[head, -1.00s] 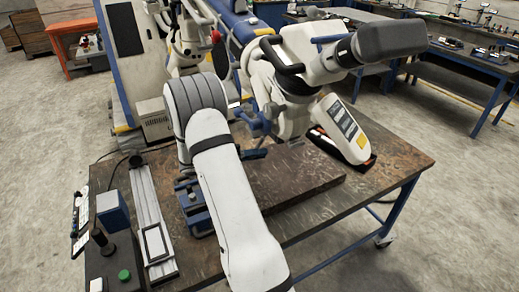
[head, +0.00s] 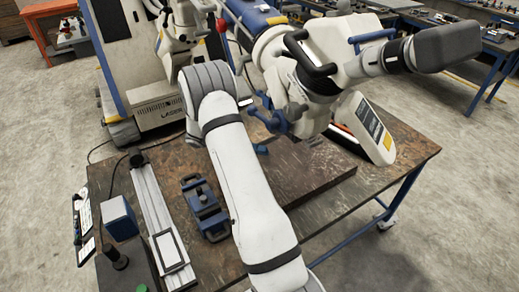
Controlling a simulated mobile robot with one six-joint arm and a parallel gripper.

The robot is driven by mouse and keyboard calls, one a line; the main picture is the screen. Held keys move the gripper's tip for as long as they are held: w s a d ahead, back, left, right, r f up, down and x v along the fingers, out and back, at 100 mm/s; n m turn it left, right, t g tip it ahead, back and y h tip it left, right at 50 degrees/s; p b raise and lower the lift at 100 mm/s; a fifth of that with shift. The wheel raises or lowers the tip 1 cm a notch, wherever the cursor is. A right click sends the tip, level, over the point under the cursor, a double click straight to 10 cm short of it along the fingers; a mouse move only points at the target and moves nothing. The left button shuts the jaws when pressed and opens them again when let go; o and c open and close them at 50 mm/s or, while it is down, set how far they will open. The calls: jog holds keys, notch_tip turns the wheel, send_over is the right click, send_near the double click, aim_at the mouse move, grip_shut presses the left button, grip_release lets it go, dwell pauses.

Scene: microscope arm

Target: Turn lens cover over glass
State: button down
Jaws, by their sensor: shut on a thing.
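The white microscope head (head: 318,85) hangs at the upper right of centre on its blue and white arm (head: 268,42). A dark grey box-shaped part (head: 446,48) is on its outer right end; I cannot tell whether this is the lens cover. The glass cannot be made out. Blue-grey knobs and a handle (head: 280,119) are on the microscope's left underside. My white arm rises from the bottom centre and bends left of the microscope. My gripper cannot be made out; the far end of my arm is hidden behind its bend.
The worn brown table (head: 330,212) carries a raised dark plate (head: 315,172), a blue clamp block (head: 205,208), a metal rail (head: 152,205) and a blue box (head: 120,218). A white handset (head: 363,128) stands at the right. Free floor lies right of the table.

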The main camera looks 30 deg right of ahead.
jog(key=shift+s+d+r, duration=0.1)
dwell(0.3)
jog(key=c, duration=1.6)
grip_release()
jog(key=o, duration=0.3)
jog(key=shift+s+d, duration=0.1)
jog(key=shift+s, duration=0.1)
jog(key=shift+o, duration=0.7)
jog(key=shift+w, duration=0.1)
